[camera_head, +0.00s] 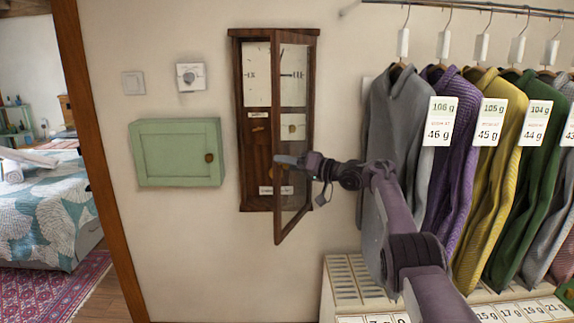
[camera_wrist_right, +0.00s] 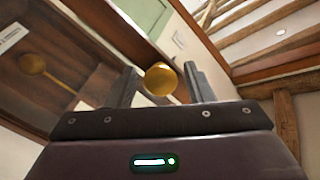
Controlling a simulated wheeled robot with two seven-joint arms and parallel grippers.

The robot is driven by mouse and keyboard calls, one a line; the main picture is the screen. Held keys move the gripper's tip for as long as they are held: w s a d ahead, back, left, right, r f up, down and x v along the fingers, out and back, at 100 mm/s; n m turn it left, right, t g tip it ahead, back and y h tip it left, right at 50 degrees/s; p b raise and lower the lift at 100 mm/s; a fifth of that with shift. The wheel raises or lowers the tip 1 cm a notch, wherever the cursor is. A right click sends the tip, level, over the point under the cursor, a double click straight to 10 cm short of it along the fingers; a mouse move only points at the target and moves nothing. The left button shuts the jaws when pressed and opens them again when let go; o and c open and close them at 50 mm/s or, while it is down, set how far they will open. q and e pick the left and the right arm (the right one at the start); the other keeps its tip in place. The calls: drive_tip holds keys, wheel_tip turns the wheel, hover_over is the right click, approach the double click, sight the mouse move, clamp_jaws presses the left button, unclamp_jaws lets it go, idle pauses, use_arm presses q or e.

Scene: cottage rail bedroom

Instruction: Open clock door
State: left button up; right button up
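The tall dark wooden wall clock (camera_head: 257,190) hangs in the middle of the head view. Its glazed door (camera_head: 296,218) stands partly open, swung out from the right side of the case. My right gripper (camera_head: 290,160) is at the door's free edge, at mid height. In the right wrist view, a round brass knob (camera_wrist_right: 160,78) shows between the two fingers of my right gripper (camera_wrist_right: 162,85). A gap shows on each side of the knob, so the fingers look open. The knob is hidden in the head view. My left gripper is not in view.
A green wall cabinet (camera_head: 178,152), a thermostat dial (camera_head: 190,77) and a light switch (camera_head: 133,84) are left of the clock. Hanging sweaters (camera_head: 398,120) and a slatted pale unit (camera_head: 345,285) stand close on the right. A doorway opens at far left.

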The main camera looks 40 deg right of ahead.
sight(279, 92)
drive_tip(key=shift+r, duration=0.15)
drive_tip(key=shift+r, duration=0.25)
wheel_tip(279, 92, up, 8)
drive_tip(key=shift+s+r+b, duration=0.1)
drive_tip(key=shift+r+b, duration=0.05)
drive_tip(key=shift+b, duration=0.45)
wheel_tip(279, 92, up, 10)
drive_tip(key=p, duration=0.6)
drive_tip(key=shift+p, duration=0.4)
drive_tip(key=shift+d+r+p, duration=0.1)
drive_tip(key=shift+r+p, duration=0.4)
drive_tip(key=shift+p, duration=0.1)
drive_tip(key=shift+c, duration=0.3)
